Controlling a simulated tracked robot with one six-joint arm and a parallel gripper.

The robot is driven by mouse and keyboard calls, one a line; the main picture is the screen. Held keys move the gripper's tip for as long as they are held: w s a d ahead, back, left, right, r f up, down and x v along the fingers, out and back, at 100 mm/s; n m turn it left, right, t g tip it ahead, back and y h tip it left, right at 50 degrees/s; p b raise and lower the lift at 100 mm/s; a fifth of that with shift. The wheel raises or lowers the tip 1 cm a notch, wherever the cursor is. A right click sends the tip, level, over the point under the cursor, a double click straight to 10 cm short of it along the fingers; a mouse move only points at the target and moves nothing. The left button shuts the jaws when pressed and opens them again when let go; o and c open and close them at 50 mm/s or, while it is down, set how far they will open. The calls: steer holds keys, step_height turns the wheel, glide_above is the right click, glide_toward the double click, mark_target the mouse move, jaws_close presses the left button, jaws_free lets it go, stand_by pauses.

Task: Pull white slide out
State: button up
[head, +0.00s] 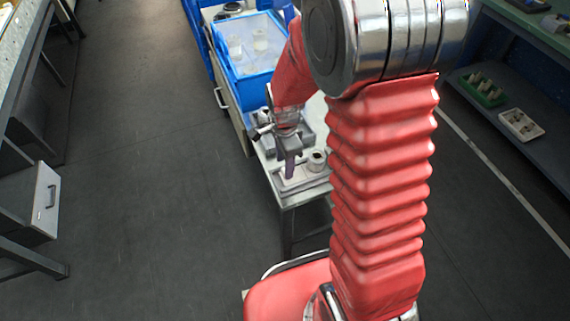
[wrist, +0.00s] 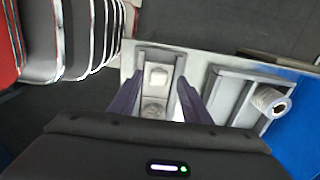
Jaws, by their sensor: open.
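My gripper (head: 289,168) hangs at the near end of a narrow bench, over a pale slide base (head: 303,184). In the wrist view my gripper (wrist: 158,92) has its two purple fingers spread apart with nothing held between them. Beyond and between the fingers lies a grey rectangular frame (wrist: 143,56) with a small white block (wrist: 158,76), which looks like the white slide. A round pale part (wrist: 153,108) sits nearer in the same frame. Whether the fingers touch anything is not clear.
A blue tray (head: 247,72) with clear containers stands farther along the bench. A second grey fixture (wrist: 235,98) with a ribbed cylinder (wrist: 271,101) is to the right in the wrist view. Open floor (head: 150,200) lies left of the bench.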

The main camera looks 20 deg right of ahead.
step_height(320, 180, up, 12)
stand_by(0.5)
stand_by(0.5)
steer(key=s+a+r+n+t, duration=0.1)
steer(key=s+r+n+t, duration=0.4)
steer(key=s+r+n, duration=0.9)
steer(key=shift+s+n+t, duration=0.3)
steer(key=shift+s+n, duration=0.95)
steer(key=shift+n, duration=0.35)
